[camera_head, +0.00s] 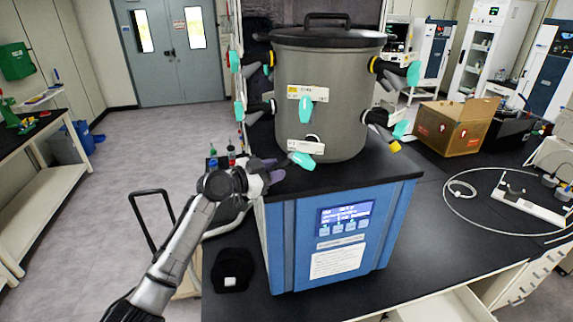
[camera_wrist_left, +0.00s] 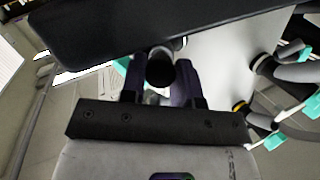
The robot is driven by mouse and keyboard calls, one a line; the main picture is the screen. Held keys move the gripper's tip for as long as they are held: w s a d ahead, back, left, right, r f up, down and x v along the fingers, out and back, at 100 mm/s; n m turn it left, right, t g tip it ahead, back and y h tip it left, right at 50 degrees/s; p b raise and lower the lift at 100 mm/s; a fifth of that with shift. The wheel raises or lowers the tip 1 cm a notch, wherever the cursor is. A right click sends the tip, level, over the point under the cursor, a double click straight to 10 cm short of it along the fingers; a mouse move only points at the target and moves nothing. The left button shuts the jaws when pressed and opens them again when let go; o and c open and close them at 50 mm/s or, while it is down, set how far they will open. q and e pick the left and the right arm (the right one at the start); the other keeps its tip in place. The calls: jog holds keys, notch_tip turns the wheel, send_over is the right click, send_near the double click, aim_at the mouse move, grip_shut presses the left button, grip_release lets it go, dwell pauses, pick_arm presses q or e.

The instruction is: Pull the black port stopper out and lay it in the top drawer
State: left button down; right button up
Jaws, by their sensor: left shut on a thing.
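My left gripper (camera_head: 266,172) is at the left side of the freeze dryer's grey drum (camera_head: 322,100), low by the black top of the blue base. In the left wrist view its two dark fingers (camera_wrist_left: 160,84) are shut on the black port stopper (camera_wrist_left: 160,66), a round dark end showing between them. The stopper is hidden behind the gripper in the head view, and I cannot tell whether it is still seated in its port. An open drawer (camera_head: 448,306) with a pale interior shows at the bottom edge, partly cut off. My right gripper is out of view.
Ports with teal-handled valves (camera_head: 307,108) stick out around the drum. The blue base (camera_head: 345,240) stands on the black bench. A black object (camera_head: 233,268) lies front left of it. A cardboard box (camera_head: 455,126) and a white cable (camera_head: 470,215) are on the right.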

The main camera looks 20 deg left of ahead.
pick_arm(q)
jog(key=shift+s+a+f, duration=0.3)
jog(key=shift+s+a, duration=0.2)
jog(key=shift+s, duration=0.2)
jog(key=shift+s+a+f+b, duration=0.25)
jog(key=shift+s+a+b, duration=0.3)
jog(key=shift+s, duration=0.1)
jog(key=shift+w+d, duration=0.1)
jog(key=shift+w, duration=0.05)
dwell(0.4)
jog(key=shift+w+d+r, duration=0.25)
jog(key=shift+w+d, duration=0.05)
jog(key=shift+w, duration=0.1)
jog(key=shift+s, duration=0.1)
dwell(0.5)
jog(key=v, duration=0.5)
jog(key=shift+s+a+f+b, duration=0.15)
jog(key=shift+s+f+b, duration=0.05)
jog(key=shift+f+b, duration=0.15)
